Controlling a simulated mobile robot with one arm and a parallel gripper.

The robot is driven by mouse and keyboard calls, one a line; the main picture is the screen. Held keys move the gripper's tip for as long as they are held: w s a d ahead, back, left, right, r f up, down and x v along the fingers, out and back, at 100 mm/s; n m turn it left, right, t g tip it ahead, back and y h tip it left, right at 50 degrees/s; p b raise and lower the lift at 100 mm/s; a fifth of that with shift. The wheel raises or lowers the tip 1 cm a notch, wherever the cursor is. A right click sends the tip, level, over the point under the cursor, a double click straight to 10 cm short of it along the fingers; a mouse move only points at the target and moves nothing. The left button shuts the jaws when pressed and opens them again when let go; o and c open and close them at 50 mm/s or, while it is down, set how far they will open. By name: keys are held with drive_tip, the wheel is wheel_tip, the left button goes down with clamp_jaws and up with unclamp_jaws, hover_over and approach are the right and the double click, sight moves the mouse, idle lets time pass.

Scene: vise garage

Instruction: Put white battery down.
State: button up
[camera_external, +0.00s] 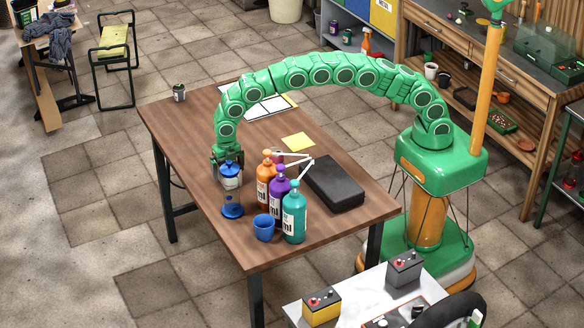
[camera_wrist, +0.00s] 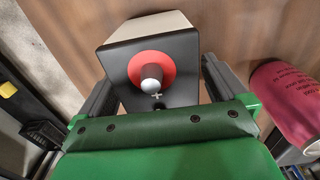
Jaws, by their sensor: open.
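The white battery (camera_wrist: 153,65) shows in the wrist view, with a white body, a black top and a red ring around a metal terminal marked plus. It sits between the two fingers of my gripper (camera_wrist: 158,80), which is open; whether a finger touches it I cannot tell. Brown wood shows behind it. In the external view my gripper (camera_external: 226,155) points down low over the left side of the wooden table (camera_external: 190,130). The battery is not clearly visible there, with a blue-topped bottle (camera_external: 230,181) in front of the gripper.
Orange (camera_external: 264,191), purple (camera_external: 279,196) and teal (camera_external: 294,219) bottles stand close to the right. A blue cup (camera_external: 263,231) and a blue object (camera_external: 232,210) stand nearer the front. A black case (camera_external: 334,183) lies farther right. A pink cylinder (camera_wrist: 287,102) is right of my gripper.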

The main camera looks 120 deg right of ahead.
drive_tip(key=shift+r, duration=0.15)
wheel_tip(320, 180, up, 12)
drive_tip(key=shift+f, duration=0.25)
drive_tip(key=shift+r, duration=0.35)
drive_tip(key=s+a+r+m, duration=0.3)
drive_tip(key=s+a+r, duration=0.2)
drive_tip(key=s, duration=0.3)
drive_tip(key=s+a+r+m, duration=0.3)
drive_tip(key=s+a+r, duration=0.15)
drive_tip(key=s, duration=0.35)
drive_tip(key=s+a+r+m, duration=0.3)
drive_tip(key=s+a+r, duration=0.2)
drive_tip(key=s, duration=0.3)
drive_tip(key=s+a+f+m, duration=0.1)
drive_tip(key=s+a+m, duration=0.1)
drive_tip(key=s, duration=0.9)
drive_tip(key=s+a+f+m+g, duration=0.1)
drive_tip(key=s+a+m, duration=0.2)
drive_tip(key=s, duration=0.9)
drive_tip(key=s+a+f+m, duration=0.1)
drive_tip(key=s+a+m, duration=0.2)
drive_tip(key=s, duration=0.9)
drive_tip(key=shift+a+f+m+g, duration=0.2)
drive_tip(key=shift+m+g, duration=0.2)
drive_tip(key=shift+m, duration=0.2)
